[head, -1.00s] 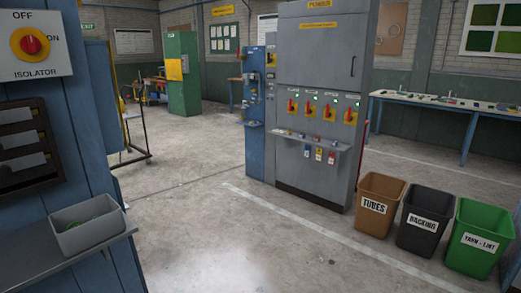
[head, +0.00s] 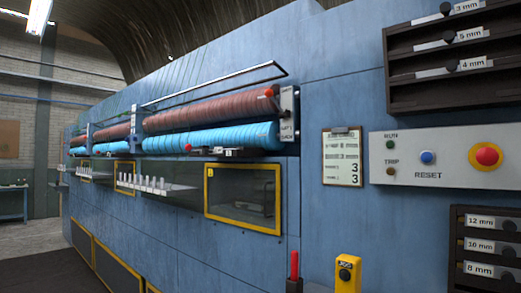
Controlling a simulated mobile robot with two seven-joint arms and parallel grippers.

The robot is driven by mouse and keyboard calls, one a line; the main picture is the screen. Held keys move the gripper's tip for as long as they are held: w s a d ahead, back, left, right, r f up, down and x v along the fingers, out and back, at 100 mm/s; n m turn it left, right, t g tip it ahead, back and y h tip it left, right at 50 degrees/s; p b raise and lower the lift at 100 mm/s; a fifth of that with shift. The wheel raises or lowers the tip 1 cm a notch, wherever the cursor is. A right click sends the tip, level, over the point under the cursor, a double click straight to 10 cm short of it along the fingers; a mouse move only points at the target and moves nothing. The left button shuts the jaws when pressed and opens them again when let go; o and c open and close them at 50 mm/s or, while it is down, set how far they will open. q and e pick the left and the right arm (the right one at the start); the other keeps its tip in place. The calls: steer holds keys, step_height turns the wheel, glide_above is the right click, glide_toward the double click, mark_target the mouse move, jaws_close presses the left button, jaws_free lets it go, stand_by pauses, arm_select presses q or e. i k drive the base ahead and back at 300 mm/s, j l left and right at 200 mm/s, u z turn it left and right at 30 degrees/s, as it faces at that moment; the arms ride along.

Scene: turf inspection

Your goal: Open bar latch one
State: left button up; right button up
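A long blue machine (head: 340,80) fills the head view. On its front, red-brown rolls (head: 215,110) lie above bright blue rolls (head: 215,140). A red knob (head: 268,92) shows near the right end of the red-brown roll, beside a pale end plate (head: 287,115) with small lettering. A dark strip with small pale labels (head: 215,153) and a red tip lies along the blue roll. I cannot tell which part is bar latch one, or whether it is open. Neither gripper is in view.
Below the rolls is a yellow-framed window (head: 243,197), with a ledge of white pegs (head: 150,185) to its left. At right are a control panel (head: 450,160) with a red button, and labelled racks (head: 488,245). A red handle (head: 294,265) and yellow box (head: 347,273) stand lower down.

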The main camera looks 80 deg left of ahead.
mark_target(188, 148)
steer(key=u, duration=3.15)
steer(key=i+l+z, duration=0.1)
steer(key=i, duration=0.4)
